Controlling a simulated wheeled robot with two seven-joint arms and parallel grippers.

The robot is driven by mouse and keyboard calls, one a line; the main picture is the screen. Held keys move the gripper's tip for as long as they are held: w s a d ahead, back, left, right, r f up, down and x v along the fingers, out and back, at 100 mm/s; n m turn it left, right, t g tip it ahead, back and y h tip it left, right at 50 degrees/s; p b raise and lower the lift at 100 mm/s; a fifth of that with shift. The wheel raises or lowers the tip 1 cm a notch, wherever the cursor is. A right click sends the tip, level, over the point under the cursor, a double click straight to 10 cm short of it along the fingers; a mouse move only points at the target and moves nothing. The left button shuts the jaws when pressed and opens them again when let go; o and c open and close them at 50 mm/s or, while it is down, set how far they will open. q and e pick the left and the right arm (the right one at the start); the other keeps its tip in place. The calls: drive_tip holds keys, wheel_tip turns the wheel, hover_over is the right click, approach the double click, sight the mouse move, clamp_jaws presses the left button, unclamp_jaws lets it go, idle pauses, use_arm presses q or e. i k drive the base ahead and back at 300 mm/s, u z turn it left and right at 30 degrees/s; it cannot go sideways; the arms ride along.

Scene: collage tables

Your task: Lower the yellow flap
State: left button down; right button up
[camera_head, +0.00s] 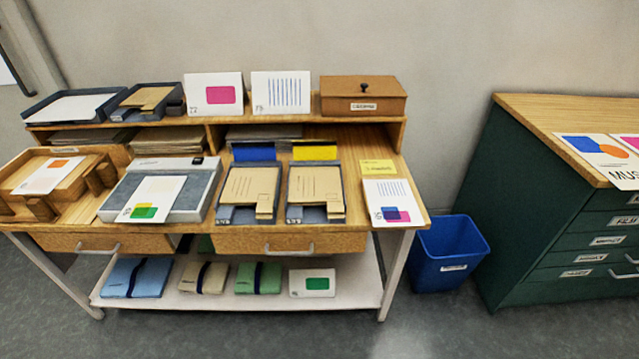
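The yellow flap (315,153) stands upright at the back edge of the right one of two grey trays on the wooden table. That grey tray (292,213) holds tan card or folders (315,184). A matching blue flap (254,153) stands upright at the back of the left grey tray (223,213), just left of the yellow one. Neither of my grippers is in the view.
A pale grey box (197,190) with a card is left of the trays; a yellow note (378,167) and a printed card (394,202) lie right. A shelf with a brown box (363,96) stands behind. A blue bin (447,253) and green cabinet (530,200) are right.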

sight(318, 150)
drive_tip(key=u, duration=1.35)
drive_tip(key=i, duration=0.5)
drive_tip(key=z, duration=2.35)
